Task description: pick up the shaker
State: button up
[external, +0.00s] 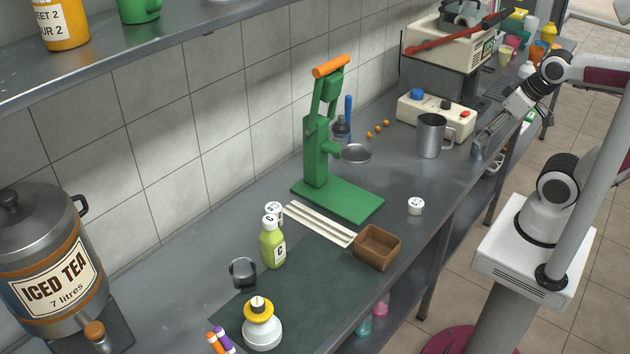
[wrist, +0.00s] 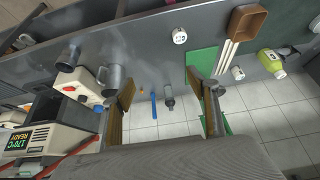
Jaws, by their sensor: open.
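The most likely shaker is a small grey bottle with a dark cap (external: 342,128), standing behind the green press; I cannot tell for sure. Small white round pots with dark marks, one on the counter (external: 416,206), could also be shakers. That pot shows in the wrist view (wrist: 180,36). My gripper (wrist: 163,85) is open and empty, its fingers wide apart. In the external view it is at the counter's right end, well away from the bottle.
The green press (external: 325,150) with an orange handle stands mid-counter. A steel mug (external: 431,136) and a cream box with knobs (external: 436,112) stand near my gripper. A brown tray (external: 377,248), white sticks (external: 320,224) and a green bottle (external: 272,245) are nearer the camera.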

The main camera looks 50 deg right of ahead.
jog(key=w+a+t, duration=0.2)
jog(key=w+t, duration=0.1)
jog(key=w, duration=1.6)
jog(key=m+t+h, duration=0.1)
jog(key=m+t, duration=0.1)
jog(key=t, duration=0.3)
send_over(347, 135)
jog(key=s+a, duration=0.3)
jog(key=s, duration=0.3)
notch_tip(347, 135, down, 11)
jog(key=f+t, duration=0.1)
jog(key=f, duration=0.1)
jog(key=w+f+h, duration=0.1)
jog(key=f, duration=0.2)
jog(key=d+f+t, duration=0.1)
jog(key=f, duration=0.2)
jog(key=shift+w+t+h, duration=0.3)
jog(key=shift+w+h, duration=0.05)
jog(key=shift+h, duration=0.05)
jog(key=shift+s+d+f+t+h, duration=0.1)
jog(key=shift+f+t+h, duration=0.05)
jog(key=shift+f, duration=0.35)
jog(key=shift+s+d+f+t+h, duration=0.1)
jog(key=shift+f+t+h, duration=0.05)
jog(key=shift+f, duration=0.3)
jog(key=shift+x, duration=1.3)
jog(key=shift+w, duration=0.1)
